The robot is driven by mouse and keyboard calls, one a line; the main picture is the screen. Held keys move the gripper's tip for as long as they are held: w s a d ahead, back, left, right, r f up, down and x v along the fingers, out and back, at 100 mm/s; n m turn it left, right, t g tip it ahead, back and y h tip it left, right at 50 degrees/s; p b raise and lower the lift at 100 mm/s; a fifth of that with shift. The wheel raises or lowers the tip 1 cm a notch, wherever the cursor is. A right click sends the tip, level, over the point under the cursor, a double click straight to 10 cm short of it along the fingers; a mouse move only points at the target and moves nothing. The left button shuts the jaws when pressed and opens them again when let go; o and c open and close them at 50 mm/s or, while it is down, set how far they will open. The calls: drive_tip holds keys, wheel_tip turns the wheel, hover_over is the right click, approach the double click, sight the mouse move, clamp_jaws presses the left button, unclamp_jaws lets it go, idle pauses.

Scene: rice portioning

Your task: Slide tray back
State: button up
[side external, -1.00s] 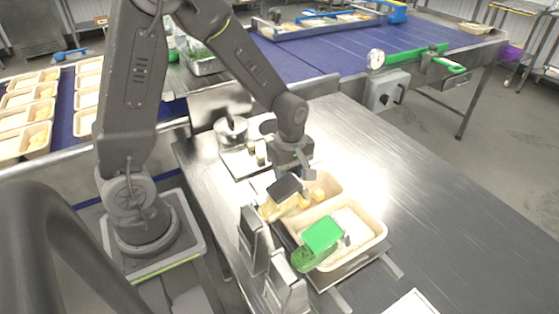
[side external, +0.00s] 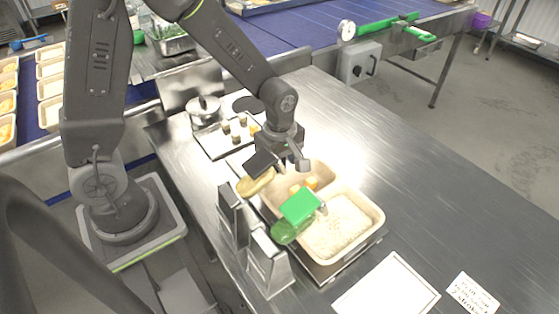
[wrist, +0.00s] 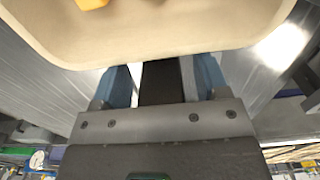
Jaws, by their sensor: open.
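A beige two-compartment tray (side external: 378,213) sits on a metal base on the steel table. White rice (side external: 338,230) fills its near right compartment, and a few orange and yellow pieces (side external: 311,183) lie in the far left one. My gripper (side external: 303,164) is at the tray's far end, over or beside the rim; the exact contact is hidden. In the wrist view, my gripper (wrist: 163,82) has its two fingers apart, with the tray's rim (wrist: 70,55) just beyond their tips. I see nothing held between them.
Two metal holders (side external: 233,222) (side external: 268,268) stand left of the tray. A white sheet (side external: 388,290) lies at the front.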

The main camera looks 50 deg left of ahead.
wheel_tip(320, 180, up, 14)
idle(0.6)
drive_tip(key=s+a+r+m+t, duration=0.1)
drive_tip(key=s+r+m+t, duration=0.1)
drive_tip(key=s+m, duration=0.4)
drive_tip(key=s+a+r+m+t, duration=0.1)
drive_tip(key=s+r+m+t, duration=0.2)
drive_tip(key=s+m, duration=0.4)
drive_tip(key=shift+r+m+t, duration=0.3)
drive_tip(key=shift+r+m, duration=0.05)
drive_tip(key=shift+m, duration=2.15)
drive_tip(key=shift+d, duration=0.1)
